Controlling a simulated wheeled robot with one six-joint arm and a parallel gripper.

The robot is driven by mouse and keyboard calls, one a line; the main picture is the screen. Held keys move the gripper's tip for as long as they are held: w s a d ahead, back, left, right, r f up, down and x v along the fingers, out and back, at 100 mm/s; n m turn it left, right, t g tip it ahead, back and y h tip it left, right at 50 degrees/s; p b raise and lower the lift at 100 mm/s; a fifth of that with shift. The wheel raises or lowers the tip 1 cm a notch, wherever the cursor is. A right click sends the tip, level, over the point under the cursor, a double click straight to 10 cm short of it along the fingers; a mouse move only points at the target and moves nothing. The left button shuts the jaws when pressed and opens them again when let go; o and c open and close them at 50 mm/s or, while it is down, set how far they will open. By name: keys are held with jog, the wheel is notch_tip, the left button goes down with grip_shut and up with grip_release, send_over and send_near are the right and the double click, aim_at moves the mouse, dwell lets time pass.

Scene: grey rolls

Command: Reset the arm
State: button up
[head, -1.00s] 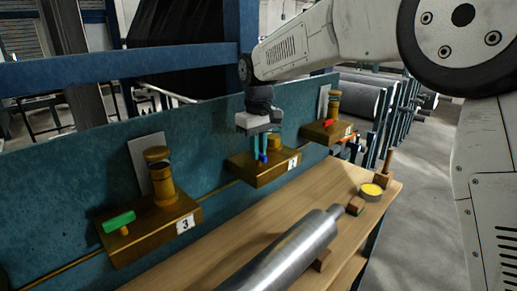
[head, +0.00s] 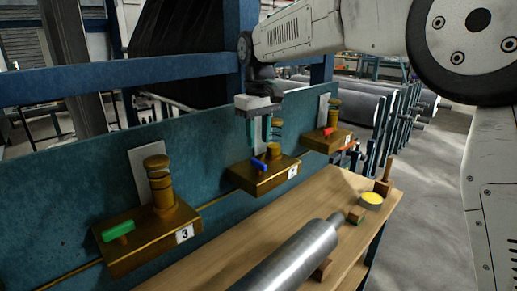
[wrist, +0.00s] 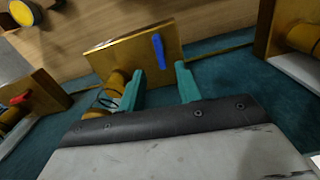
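My gripper (head: 260,142) is raised over the middle brass box (head: 265,182). Its two teal fingers are apart and nothing is between them. A blue lever (head: 258,163) sits on that box, just below the fingertips in the head view. In the wrist view the blue lever (wrist: 158,50) lies beyond the open fingers (wrist: 158,80), apart from them. My white arm reaches in from the upper right.
A brass box with a green lever (head: 118,231) stands at left, and one with a red lever (head: 328,131) farther right. All are along the teal panel (head: 90,180). A grey metal roll (head: 295,255) lies on the wooden bench (head: 335,190), near a yellow-topped tin (head: 371,198).

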jog(key=shift+r, duration=0.6)
jog(key=f, duration=0.1)
jog(key=s+f, duration=0.1)
jog(key=d+f, duration=0.1)
jog(key=shift+s+f+m+g, duration=0.15)
jog(key=shift+s+m+g, duration=0.15)
jog(key=shift+s, duration=0.05)
jog(key=s+d+f+m+t, duration=0.1)
jog(key=s+d+m, duration=0.3)
jog(key=s+d, duration=1.1)
jog(key=s+d+f+m+t, duration=0.1)
jog(key=s+d+f+m, duration=0.2)
jog(key=s+d, duration=1.2)
jog(key=s+m, duration=0.1)
jog(key=s, duration=0.3)
jog(key=shift+s, duration=0.4)
